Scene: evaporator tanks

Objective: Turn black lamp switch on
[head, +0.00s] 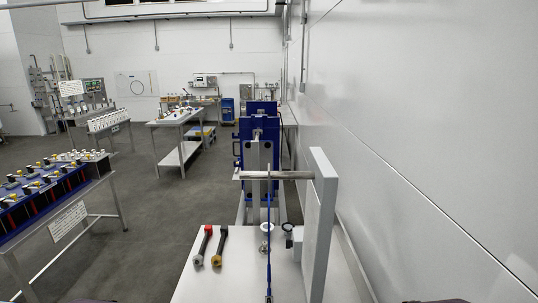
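No lamp or switch can be told for sure. On the white bench (190,285) in front of me, a small dark round part (288,228) sits beside the upright white panel (322,215). It is too small to tell what it is or how it is set. Neither of my grippers can be seen.
A red-ended rod (204,245) and a black-ended rod (220,246) lie at the bench's left. Blue equipment (248,145) stands behind. A long wall (430,130) runs along the right; open floor (150,220) lies left.

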